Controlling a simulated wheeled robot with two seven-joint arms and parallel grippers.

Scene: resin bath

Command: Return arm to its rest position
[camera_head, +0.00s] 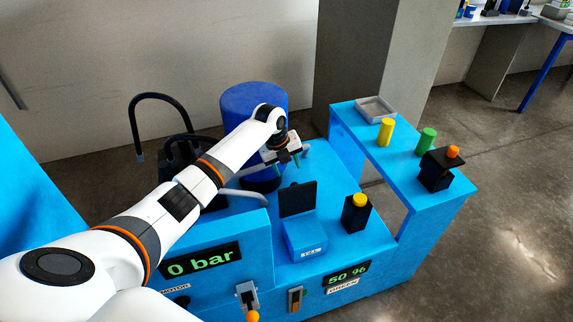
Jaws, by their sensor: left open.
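My left arm (160,215) reaches in from the lower left across the blue bench. My left gripper (289,161) is open and empty. In the picture it sits in front of the large blue drum (253,105) and above the black raised lid of a small blue box (305,234). I cannot tell its exact height. My right gripper is not in view.
A black holder (354,214) with a yellow cap stands on the bench. The right shelf (445,204) carries a grey tray (388,106), a yellow cylinder (386,132), a green cylinder (426,140) and an orange-topped black holder (437,175). A black hose arches (166,97) behind my arm.

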